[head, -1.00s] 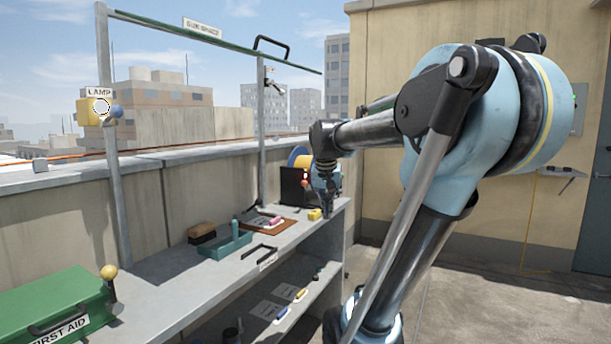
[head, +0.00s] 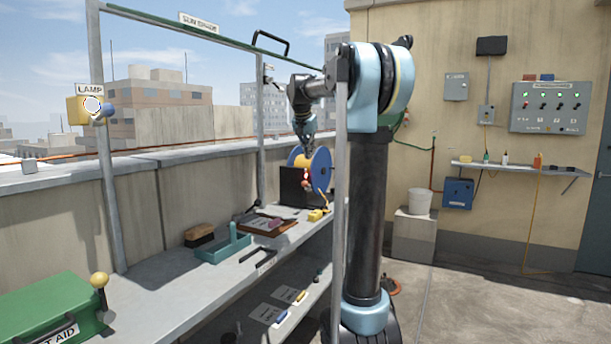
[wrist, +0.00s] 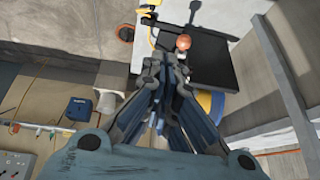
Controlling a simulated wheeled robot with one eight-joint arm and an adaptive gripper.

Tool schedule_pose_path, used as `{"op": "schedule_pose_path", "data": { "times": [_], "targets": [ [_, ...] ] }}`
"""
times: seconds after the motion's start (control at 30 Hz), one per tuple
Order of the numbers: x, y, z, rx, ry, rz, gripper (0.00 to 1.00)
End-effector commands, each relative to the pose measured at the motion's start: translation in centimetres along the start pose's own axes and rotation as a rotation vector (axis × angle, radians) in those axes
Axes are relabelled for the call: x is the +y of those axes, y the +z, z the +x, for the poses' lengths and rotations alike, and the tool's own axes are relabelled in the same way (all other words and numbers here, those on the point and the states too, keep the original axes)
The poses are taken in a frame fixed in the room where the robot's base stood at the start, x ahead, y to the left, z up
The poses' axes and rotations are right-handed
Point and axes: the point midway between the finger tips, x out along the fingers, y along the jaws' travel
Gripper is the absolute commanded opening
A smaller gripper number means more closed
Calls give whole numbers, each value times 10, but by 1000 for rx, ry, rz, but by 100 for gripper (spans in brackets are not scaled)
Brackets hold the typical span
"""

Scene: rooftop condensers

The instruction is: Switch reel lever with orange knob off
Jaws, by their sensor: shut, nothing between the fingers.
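The reel (head: 322,160), a blue flange with a yellow drum, stands at the far end of the bench behind a dark panel (head: 290,185). The orange knob (head: 307,184) shows in front of the reel; in the wrist view the orange knob (wrist: 183,42) appears over the dark panel's edge (wrist: 222,62), just beyond my fingertips. Its lever arm is mostly hidden. My gripper (head: 309,150) is shut and empty, pointing down above the knob. In the wrist view my gripper (wrist: 165,68) looks apart from the knob, but the exact gap cannot be told.
The bench (head: 165,290) holds a green first aid box (head: 55,312), a teal tray (head: 222,250), a brush (head: 200,235) and a small yellow object (head: 317,215). A post (head: 262,140) and the sun shade rail stand near my arm.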

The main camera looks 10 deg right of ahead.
Motion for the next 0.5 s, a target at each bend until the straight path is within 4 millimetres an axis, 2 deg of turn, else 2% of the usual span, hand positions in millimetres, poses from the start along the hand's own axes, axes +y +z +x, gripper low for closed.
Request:
{"op": "schedule_pose_path", "data": {
  "times": [0.03,0.2,0.33,0.5],
  "targets": [
    [-9,-11,1,7,0,13,0],
    [-30,-34,4,26,-1,52,0],
    [-39,-44,5,35,-2,67,0],
    [-45,-45,4,38,-4,71,0]
  ]
}}
